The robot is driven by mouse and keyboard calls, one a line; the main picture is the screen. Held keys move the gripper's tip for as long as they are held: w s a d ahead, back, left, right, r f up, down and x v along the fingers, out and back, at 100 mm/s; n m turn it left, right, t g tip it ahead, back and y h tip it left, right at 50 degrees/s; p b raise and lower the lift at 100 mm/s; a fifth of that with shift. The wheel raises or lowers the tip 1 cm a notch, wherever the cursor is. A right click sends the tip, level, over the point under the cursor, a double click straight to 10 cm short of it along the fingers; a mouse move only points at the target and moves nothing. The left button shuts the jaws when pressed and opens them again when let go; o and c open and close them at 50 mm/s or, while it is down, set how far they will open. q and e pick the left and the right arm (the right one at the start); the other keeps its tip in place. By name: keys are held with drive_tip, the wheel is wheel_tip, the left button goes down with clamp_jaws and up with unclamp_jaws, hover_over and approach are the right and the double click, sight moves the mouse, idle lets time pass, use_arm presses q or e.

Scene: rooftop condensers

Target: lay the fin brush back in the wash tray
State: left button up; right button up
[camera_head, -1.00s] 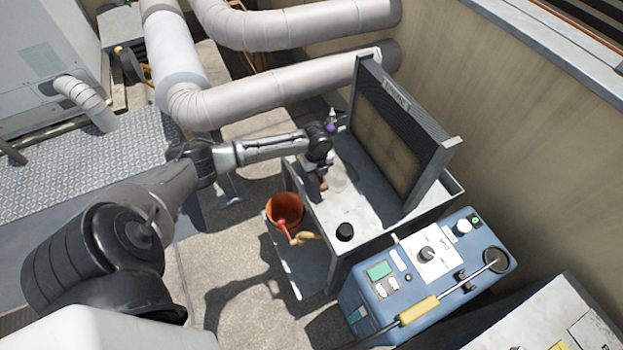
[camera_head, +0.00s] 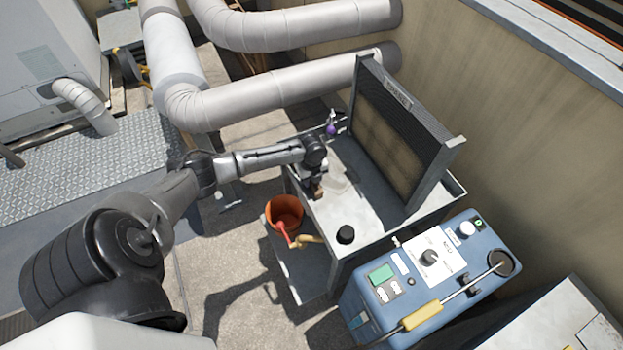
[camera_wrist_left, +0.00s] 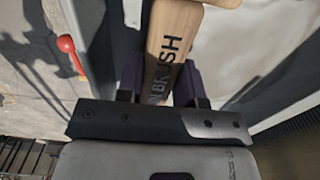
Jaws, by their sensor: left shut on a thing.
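My left gripper (camera_head: 316,182) is above the left part of the pale wash tray (camera_head: 326,214). In the left wrist view its two dark fingers (camera_wrist_left: 161,88) are shut on the fin brush (camera_wrist_left: 173,38), a light wooden handle with black lettering, partly covered by the gripper. In the head view only a small brown piece of the brush (camera_head: 318,194) shows below the gripper. I cannot tell whether it touches the tray. The bristles are hidden. My right gripper is in neither view.
A finned coil panel (camera_head: 403,130) stands upright along the tray's far side. A black round cap (camera_head: 345,234) sits near the tray's front. An orange bucket (camera_head: 285,211) with a red-handled tool is at the left. A blue machine (camera_head: 430,265) with a yellow-gripped wand stands in front.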

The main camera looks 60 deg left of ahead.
use_arm(q)
drive_tip(key=shift+f, duration=0.1)
drive_tip(key=o, duration=0.9)
drive_tip(key=shift+c, duration=0.2)
